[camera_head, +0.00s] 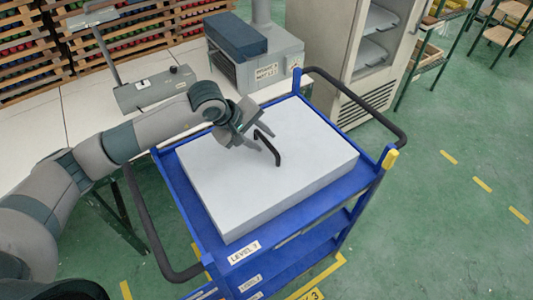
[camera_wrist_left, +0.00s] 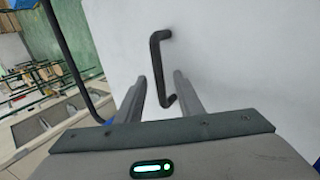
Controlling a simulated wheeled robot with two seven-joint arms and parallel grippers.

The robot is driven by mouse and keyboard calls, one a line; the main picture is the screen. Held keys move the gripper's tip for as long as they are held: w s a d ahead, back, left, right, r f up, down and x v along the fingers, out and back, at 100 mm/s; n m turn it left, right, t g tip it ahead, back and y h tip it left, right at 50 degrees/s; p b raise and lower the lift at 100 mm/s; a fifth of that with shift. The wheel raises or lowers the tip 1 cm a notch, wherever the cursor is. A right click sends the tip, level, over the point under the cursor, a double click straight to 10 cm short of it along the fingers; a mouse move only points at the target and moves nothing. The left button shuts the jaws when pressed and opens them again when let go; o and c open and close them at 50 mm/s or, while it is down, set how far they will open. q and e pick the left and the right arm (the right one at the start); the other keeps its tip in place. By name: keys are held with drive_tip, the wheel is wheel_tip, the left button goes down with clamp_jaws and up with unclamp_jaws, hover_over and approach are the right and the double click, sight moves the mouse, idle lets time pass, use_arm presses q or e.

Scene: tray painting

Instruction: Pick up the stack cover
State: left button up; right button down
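The stack cover (camera_head: 300,178) is a large, flat white slab lying on the top level of a blue cart. A black bar handle (camera_head: 268,148) stands up from its middle. My left gripper (camera_head: 262,137) is above the cover at the handle, with its fingers apart. In the left wrist view, the handle (camera_wrist_left: 156,55) runs down between the two open fingers (camera_wrist_left: 162,80); its near end shows between them. I cannot tell whether either finger touches it. The white cover surface (camera_wrist_left: 235,50) fills much of that view. My right gripper is not in view.
The blue cart (camera_head: 240,256) has lower shelves and black push rails (camera_head: 365,100) at its ends. A white bench (camera_head: 90,118) with a grey machine (camera_head: 268,68) stands behind it. A tall cabinet (camera_head: 330,45) stands behind right. Green floor (camera_head: 450,230) is open at right.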

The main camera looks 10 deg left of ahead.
use_arm(q)
clamp_jaws()
drive_tip(key=shift+r, duration=0.1)
idle(1.2)
